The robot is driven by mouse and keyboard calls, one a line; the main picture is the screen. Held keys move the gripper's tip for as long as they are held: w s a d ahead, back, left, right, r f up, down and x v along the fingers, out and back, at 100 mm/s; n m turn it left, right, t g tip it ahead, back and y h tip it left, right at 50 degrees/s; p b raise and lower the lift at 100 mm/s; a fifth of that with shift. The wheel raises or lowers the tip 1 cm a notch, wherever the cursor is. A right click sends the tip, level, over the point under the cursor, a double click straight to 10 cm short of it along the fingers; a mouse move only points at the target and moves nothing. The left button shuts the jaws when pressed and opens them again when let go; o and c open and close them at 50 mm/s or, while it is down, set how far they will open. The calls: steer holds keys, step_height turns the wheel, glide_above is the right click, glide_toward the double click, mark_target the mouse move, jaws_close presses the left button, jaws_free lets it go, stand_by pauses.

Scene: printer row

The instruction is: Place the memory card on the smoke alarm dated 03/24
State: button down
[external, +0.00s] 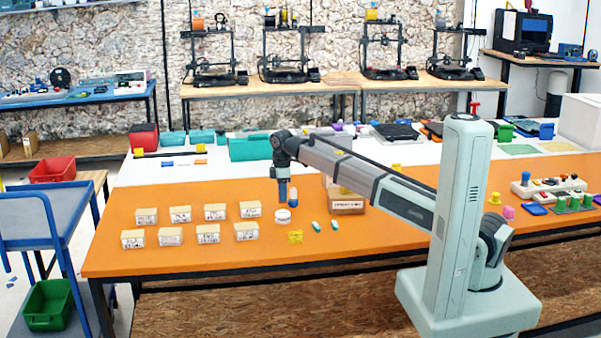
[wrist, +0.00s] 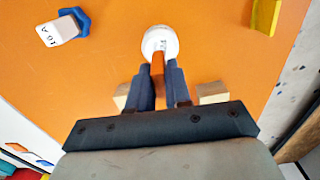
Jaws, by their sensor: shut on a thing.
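My gripper (external: 282,200) points down in the external view, just above a white round object (external: 283,216) that looks like a smoke alarm. In the wrist view, the dark blue fingers of my gripper (wrist: 161,80) hold a narrow orange piece (wrist: 157,64), apparently the memory card. Its tip overlaps the edge of the white round object (wrist: 160,40); I cannot tell whether they touch. The card is too small to make out in the external view. No date is readable on the white object.
Several cream blocks with dark lettering (external: 208,234) stand in two rows to the left. A cardboard box (external: 346,207) stands close on the right.

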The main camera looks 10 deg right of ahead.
mark_target(283, 203)
steer(key=shift+f, duration=1.7)
steer(key=shift+f, duration=0.1)
steer(key=c, duration=1.1)
jaws_free()
steer(key=shift+o, duration=0.2)
step_height(283, 203, up, 12)
steer(key=shift+r, duration=0.15)
